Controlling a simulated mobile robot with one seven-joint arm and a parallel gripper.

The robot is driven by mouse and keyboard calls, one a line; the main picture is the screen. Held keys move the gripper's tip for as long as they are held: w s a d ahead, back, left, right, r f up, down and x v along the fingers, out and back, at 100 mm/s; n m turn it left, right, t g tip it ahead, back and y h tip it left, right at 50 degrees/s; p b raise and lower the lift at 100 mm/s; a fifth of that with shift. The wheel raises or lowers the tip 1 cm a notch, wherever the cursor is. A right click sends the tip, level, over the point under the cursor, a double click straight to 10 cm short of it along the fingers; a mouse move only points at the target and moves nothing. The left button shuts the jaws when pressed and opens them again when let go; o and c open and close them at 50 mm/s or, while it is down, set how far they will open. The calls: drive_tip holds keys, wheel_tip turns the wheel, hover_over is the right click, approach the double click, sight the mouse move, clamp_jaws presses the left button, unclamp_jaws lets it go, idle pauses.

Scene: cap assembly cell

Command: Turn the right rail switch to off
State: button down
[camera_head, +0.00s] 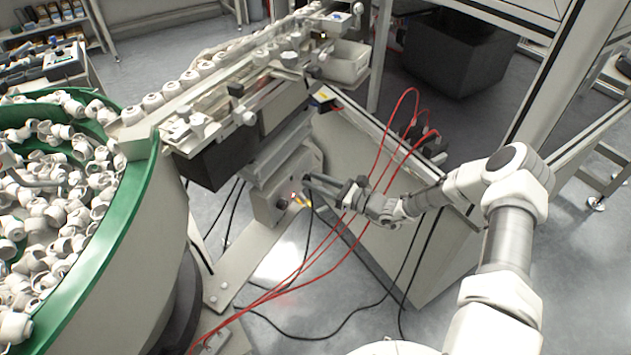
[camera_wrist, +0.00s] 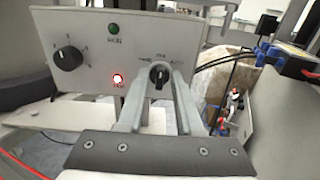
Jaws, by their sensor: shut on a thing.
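The right rail switch (camera_wrist: 159,75) is a black rotary knob on a light grey control panel (camera_wrist: 100,75), with small labels around it that I cannot read. In the wrist view my gripper (camera_wrist: 160,84) has its two grey fingers on either side of the knob, shut on it. The knob's pointer stands near upright. In the head view my gripper (camera_head: 308,187) reaches the control box (camera_head: 272,203) below the rail; the switch itself is too small to make out there.
The panel also carries a larger black dial (camera_wrist: 67,58), a green lamp (camera_wrist: 115,30) and a lit red lamp (camera_wrist: 117,78). Red hoses (camera_head: 375,160) hang close to my arm. A green-rimmed bowl (camera_head: 105,245) full of white caps stands at the left.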

idle(0.3)
drive_tip(key=c, duration=0.6)
unclamp_jaws()
drive_tip(key=shift+d, duration=0.1)
drive_tip(key=p+v, duration=0.1)
drive_tip(key=v, duration=1.6)
drive_tip(key=shift+s+d, duration=0.1)
drive_tip(key=shift+d, duration=0.05)
